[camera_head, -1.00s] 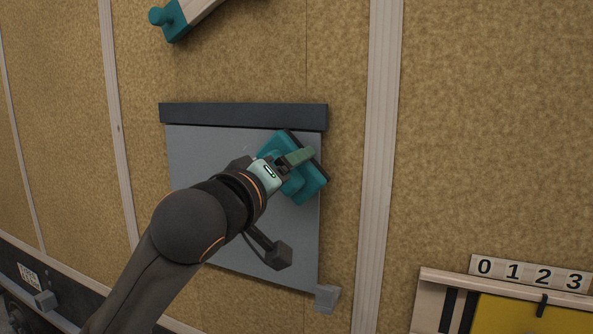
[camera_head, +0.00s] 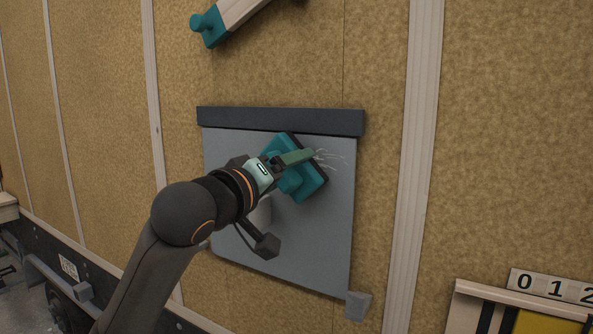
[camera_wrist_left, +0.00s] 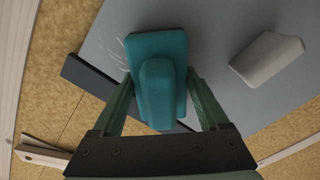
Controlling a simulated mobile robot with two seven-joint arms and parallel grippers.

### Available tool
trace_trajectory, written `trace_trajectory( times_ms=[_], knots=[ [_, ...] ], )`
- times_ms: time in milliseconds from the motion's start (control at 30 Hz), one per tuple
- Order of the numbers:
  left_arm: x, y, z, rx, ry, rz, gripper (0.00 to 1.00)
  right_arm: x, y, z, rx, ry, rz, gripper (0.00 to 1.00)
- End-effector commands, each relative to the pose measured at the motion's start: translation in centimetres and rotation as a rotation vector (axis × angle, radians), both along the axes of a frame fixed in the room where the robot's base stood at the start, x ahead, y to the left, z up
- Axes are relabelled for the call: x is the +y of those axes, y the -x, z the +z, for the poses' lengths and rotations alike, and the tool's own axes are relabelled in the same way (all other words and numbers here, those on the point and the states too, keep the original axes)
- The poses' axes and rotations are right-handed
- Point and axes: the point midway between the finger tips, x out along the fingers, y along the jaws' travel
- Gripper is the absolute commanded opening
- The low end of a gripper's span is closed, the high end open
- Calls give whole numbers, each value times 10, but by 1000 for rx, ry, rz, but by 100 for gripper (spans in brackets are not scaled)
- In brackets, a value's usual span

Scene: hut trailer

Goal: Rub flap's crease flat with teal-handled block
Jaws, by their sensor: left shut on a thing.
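The teal-handled block (camera_head: 308,184) lies tilted against the upper part of the grey flap (camera_head: 325,225), below the dark bar at its top. My left gripper (camera_head: 287,166) is shut on its teal handle. In the left wrist view the handle (camera_wrist_left: 157,88) sits between the two green fingers of my left gripper (camera_wrist_left: 163,98). Thin pale crease lines (camera_head: 328,158) show on the flap just right of the block; others may be hidden under it. Whether the block's face touches the flap all over cannot be told. My right gripper is not in view.
A dark bar (camera_head: 280,121) runs along the flap's top. A pale block (camera_wrist_left: 267,58) is on the flap beside the gripper. A grey block (camera_head: 357,305) sits at the flap's lower right corner. Another teal-ended tool (camera_head: 208,28) is above. A numbered board (camera_head: 555,286) is at lower right.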

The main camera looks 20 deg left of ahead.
Motion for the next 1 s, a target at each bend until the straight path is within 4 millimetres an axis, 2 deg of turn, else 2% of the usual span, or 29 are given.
trace_trajectory(
  times_ms=[500, 867, 1000],
  knots=[
    [39, -4, -1, 3, 2, 4, 17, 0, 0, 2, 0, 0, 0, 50],
    [41, -3, 0, -1, 1, 2, 17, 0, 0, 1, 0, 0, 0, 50],
    [42, 5, 0, -3, 0, 1, 17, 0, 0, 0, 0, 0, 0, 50]
  ],
)
